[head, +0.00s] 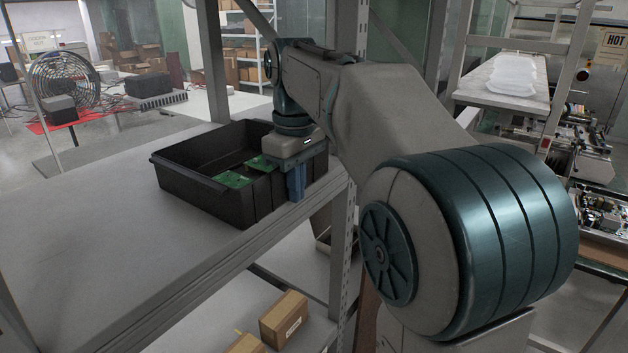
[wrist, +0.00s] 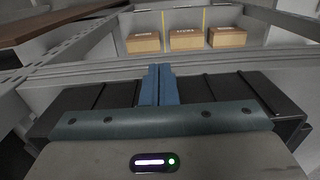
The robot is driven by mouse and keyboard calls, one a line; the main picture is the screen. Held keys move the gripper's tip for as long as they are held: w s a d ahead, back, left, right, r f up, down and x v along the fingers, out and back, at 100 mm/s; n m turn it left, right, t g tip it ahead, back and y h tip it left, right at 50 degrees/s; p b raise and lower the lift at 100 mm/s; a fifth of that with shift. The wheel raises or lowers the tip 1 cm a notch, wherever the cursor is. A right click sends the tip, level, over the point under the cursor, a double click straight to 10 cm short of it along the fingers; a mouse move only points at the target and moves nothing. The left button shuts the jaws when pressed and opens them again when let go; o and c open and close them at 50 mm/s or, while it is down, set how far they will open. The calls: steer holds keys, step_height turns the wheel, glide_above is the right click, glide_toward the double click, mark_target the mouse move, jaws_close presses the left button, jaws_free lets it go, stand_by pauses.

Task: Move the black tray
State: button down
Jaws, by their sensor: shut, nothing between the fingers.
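The black tray (head: 200,191) is an open rectangular bin standing upright on the grey shelf. Green circuit boards (head: 232,180) lie in it. My gripper (head: 296,198) points down at the tray's right-hand side, with its blue fingers in front of the outer face of that wall. The fingers are closed together and hold nothing; they also show in the wrist view (wrist: 159,68). In that view the black tray (wrist: 90,97) shows on both sides of the fingers, partly hidden by the gripper body. I cannot tell whether the fingers touch the wall.
The grey shelf (head: 70,240) is bare to the left and in front of the tray. A metal upright (head: 343,240) stands close to the right of the gripper. Cardboard boxes (head: 284,318) sit on a lower level, and several boxes (wrist: 186,39) show beyond the shelf edge.

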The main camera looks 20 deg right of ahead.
steer(key=shift+w+a+r, duration=0.15)
steer(key=shift+w+a, duration=0.3)
steer(key=shift+a, duration=0.05)
steer(key=shift+s+a, duration=0.1)
steer(key=shift+s, duration=0.1)
steer(key=shift+d, duration=0.2)
steer(key=s+d+r, duration=0.2)
steer(key=s+r, duration=0.2)
steer(key=r, duration=0.5)
steer(key=s+f+m+t, duration=0.1)
steer(key=s+f+m, duration=0.1)
steer(key=s+f, duration=0.3)
steer(key=s+f+m+t, duration=0.1)
steer(key=s+f, duration=0.4)
steer(key=f, duration=0.6)
steer(key=s+a+f+m+t, duration=0.1)
steer(key=s+f+m, duration=0.3)
steer(key=f, duration=0.5)
steer(key=shift+s+t+b, duration=0.3)
steer(key=shift+s+t, duration=0.1)
steer(key=shift+s, duration=0.1)
